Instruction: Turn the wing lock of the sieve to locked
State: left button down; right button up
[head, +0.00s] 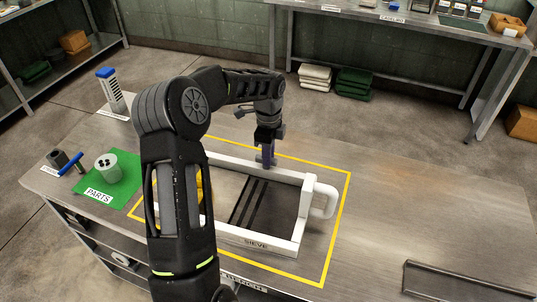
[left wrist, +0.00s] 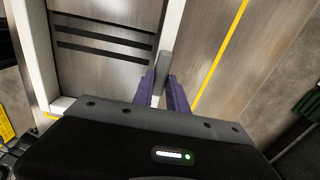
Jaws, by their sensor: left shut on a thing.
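The sieve (head: 289,176) is a white rectangular frame lying on the metal bench, with a white handle (head: 330,201) at its right end. Its frame also shows in the left wrist view (left wrist: 172,22). My left gripper (head: 268,157) reaches down at the sieve's far side. In the left wrist view its purple fingers (left wrist: 164,93) are shut on the wing lock (left wrist: 164,65), a small grey lever at the white rail. The lever stands roughly along the rail; whether it is locked I cannot tell. In the head view the fingers hide the lock. My right gripper is out of view.
Yellow tape (head: 338,222) borders the sieve. A green parts mat (head: 122,193) with a pale cylinder (head: 107,167) lies at left, beside a blue-handled tool (head: 71,163). A blue-topped rack (head: 110,92) stands behind. The bench right of the tape is mostly clear, with a metal rail (head: 465,282) at its front.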

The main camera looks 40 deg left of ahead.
pick_arm(q)
jog(key=shift+n, duration=0.5)
jog(key=n+b, duration=0.1)
jog(key=n, duration=0.1)
jog(key=shift+w+n, duration=0.15)
jog(key=shift+n, duration=0.25)
jog(key=n+b, duration=0.1)
jog(key=n, duration=0.3)
jog(key=shift+w+a+b, duration=0.1)
jog(key=shift+a+b, duration=0.1)
jog(key=shift+b, duration=0.1)
jog(key=n, duration=0.5)
jog(key=shift+a+n+b, duration=0.15)
jog(key=shift+n+b, duration=0.2)
jog(key=shift+n, duration=0.05)
jog(key=n, duration=0.4)
jog(key=shift+a, duration=0.15)
jog(key=shift+n, duration=0.3)
jog(key=c, duration=1.3)
grip_release()
jog(key=shift+r, duration=0.1)
jog(key=shift+r+b, duration=0.6)
jog(key=shift+r, duration=3.2)
